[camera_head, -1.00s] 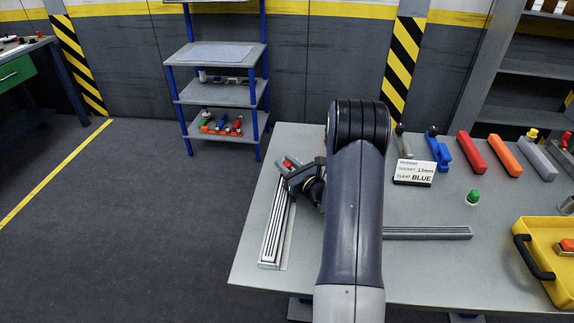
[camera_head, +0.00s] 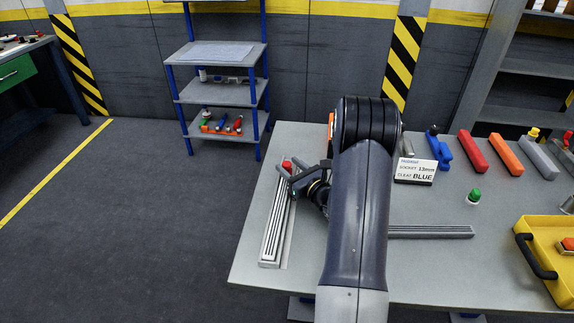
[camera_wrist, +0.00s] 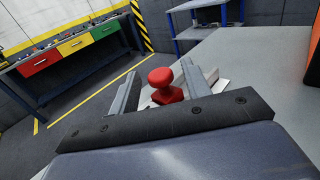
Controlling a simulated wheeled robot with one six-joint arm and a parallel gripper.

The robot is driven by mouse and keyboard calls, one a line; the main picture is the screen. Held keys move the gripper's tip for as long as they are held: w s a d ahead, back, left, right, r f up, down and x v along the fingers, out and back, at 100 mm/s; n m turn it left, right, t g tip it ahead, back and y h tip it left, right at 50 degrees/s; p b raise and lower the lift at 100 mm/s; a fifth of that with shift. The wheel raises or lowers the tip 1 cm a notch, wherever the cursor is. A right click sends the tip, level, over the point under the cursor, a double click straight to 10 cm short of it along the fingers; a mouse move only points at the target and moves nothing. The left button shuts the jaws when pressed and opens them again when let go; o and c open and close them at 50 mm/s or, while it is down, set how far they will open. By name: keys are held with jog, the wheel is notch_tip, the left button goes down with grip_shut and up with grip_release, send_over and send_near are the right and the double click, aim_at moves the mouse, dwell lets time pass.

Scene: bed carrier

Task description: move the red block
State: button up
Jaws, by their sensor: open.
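The red block (camera_head: 287,165) has a round knob on top and sits near the far end of the striped metal rail (camera_head: 273,235), at the table's left side. The wrist view shows the red block (camera_wrist: 165,84) upright in the space between my two fingers, with a gap visible on each side. My gripper (camera_head: 286,181) is open and reaches toward the rail's far end from the right. Its fingers also show in the wrist view (camera_wrist: 158,70). The block's underside contact is hidden.
A second rail (camera_head: 430,232) lies across the table, partly behind my arm. A sign (camera_head: 415,171), several coloured bars, a green-topped knob (camera_head: 474,196) and a yellow tray (camera_head: 537,228) are to the right. A shelf rack (camera_head: 215,92) stands beyond the table.

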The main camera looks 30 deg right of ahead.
jog(key=s, duration=0.3)
jog(key=s+d, duration=0.1)
jog(key=s, duration=0.2)
jog(key=s+b, duration=0.1)
jog(key=s, duration=0.1)
jog(key=shift+s+d, duration=0.35)
jog(key=shift+s, duration=0.05)
jog(key=w, duration=0.3)
jog(key=w+a+p, duration=0.1)
jog(key=w, duration=0.3)
jog(key=w+a+p, duration=0.1)
jog(key=w, duration=0.3)
jog(key=shift+w+r, duration=0.1)
jog(key=shift+r, duration=0.05)
jog(key=shift+w+d+p, duration=0.4)
jog(key=shift+p, duration=0.2)
jog(key=shift+f, duration=0.2)
